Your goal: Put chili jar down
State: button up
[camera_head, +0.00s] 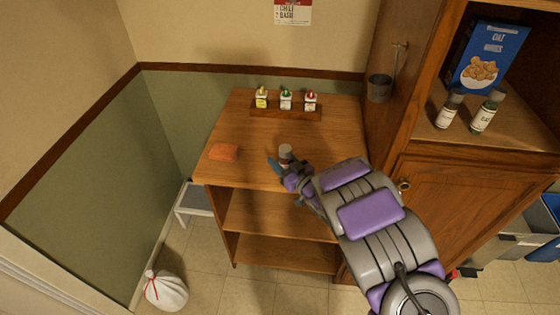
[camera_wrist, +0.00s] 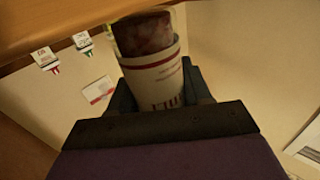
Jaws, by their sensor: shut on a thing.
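The chili jar (camera_head: 285,152) is a small jar with a white label and a grey lid. It is upright at the front part of the wooden shelf unit's top (camera_head: 247,135). My gripper (camera_head: 283,168) is shut on it from the front. In the wrist view the jar (camera_wrist: 155,75) sits between the dark fingers (camera_wrist: 160,95), its label partly hidden by them. That view looks turned over, with wood along its top edge. I cannot tell whether the jar touches the top.
A wooden rack (camera_head: 285,112) with several small bottles stands at the back. An orange cloth or sponge (camera_head: 223,152) lies at the left front. The tall cabinet (camera_head: 398,110) closes the right side, with a hanging metal cup (camera_head: 379,88). The top between is clear.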

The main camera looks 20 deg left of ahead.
jog(key=shift+a, duration=0.1)
jog(key=o, duration=0.8)
jog(key=shift+a+f, duration=0.1)
jog(key=shift+f, duration=0.1)
jog(key=shift+c, duration=0.2)
jog(key=shift+o, duration=1.4)
jog(key=shift+a+f, duration=0.1)
jog(key=shift+a, duration=0.3)
jog(key=shift+o, duration=0.9)
jog(key=shift+d, duration=0.4)
jog(key=shift+b, duration=0.45)
